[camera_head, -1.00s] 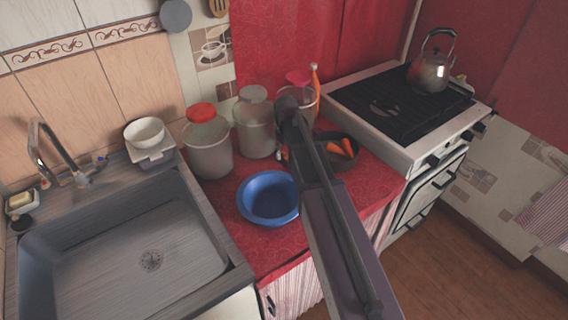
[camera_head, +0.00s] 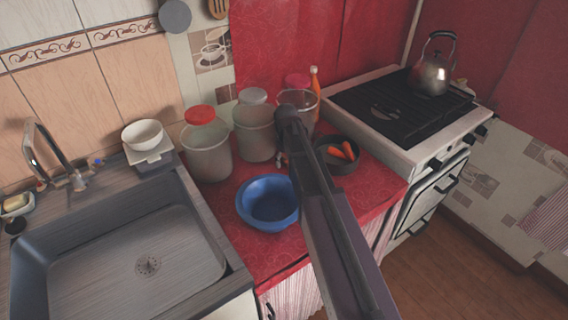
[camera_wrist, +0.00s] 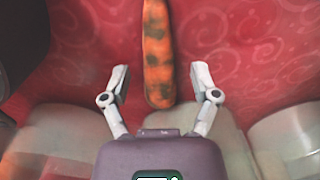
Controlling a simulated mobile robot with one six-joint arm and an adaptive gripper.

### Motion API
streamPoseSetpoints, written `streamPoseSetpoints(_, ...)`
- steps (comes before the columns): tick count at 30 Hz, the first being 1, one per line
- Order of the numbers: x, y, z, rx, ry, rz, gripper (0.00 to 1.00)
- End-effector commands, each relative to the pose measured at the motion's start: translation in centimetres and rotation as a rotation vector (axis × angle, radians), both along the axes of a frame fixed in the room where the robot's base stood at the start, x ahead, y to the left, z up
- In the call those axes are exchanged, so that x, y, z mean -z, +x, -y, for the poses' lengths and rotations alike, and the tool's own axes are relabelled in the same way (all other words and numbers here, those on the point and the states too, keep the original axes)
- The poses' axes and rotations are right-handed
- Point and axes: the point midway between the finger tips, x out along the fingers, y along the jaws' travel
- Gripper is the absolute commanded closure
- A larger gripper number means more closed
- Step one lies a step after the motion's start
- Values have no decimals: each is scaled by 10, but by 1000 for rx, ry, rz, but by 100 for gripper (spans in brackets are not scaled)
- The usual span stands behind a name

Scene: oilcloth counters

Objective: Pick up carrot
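A carrot (camera_wrist: 157,40), orange with dark patches, lies on the red patterned cloth in the wrist view. It runs from the top edge down to between the fingers. My gripper (camera_wrist: 160,72) is open, with one finger on each side of the carrot and a gap on both sides. I cannot tell how high the fingers are above the cloth. In the head view my arm hides this carrot, and only a bit of my gripper (camera_head: 282,159) shows beside the arm. Orange carrot-like pieces (camera_head: 336,152) lie in a dark round pan (camera_head: 345,168) right of the arm.
A blue bowl (camera_head: 268,203) stands left of my arm. A red-lidded jar (camera_head: 207,155), another jar (camera_head: 255,135) and a pink-lidded jar stand behind. An orange bottle-like thing (camera_head: 315,80) rises at the back. The sink (camera_head: 130,250) is left, the stove (camera_head: 400,110) right.

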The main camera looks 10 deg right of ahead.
Motion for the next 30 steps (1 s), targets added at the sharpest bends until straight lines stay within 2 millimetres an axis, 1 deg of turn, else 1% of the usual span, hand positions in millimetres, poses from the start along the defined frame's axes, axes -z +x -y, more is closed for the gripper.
streamPoseSetpoints(1,0,0,0,0,0,0,34)
streamPoseSetpoints(2,0,0,0,0,0,0,43)
streamPoseSetpoints(3,0,0,0,0,0,0,55)
streamPoseSetpoints(5,0,0,0,0,0,0,73)
streamPoseSetpoints(6,0,0,0,0,0,0,85)
streamPoseSetpoints(7,0,0,0,0,0,0,93)
streamPoseSetpoints(8,0,0,0,0,0,0,100)
streamPoseSetpoints(22,-1,0,0,0,0,0,100)
streamPoseSetpoints(30,-13,0,0,-1,0,0,100)
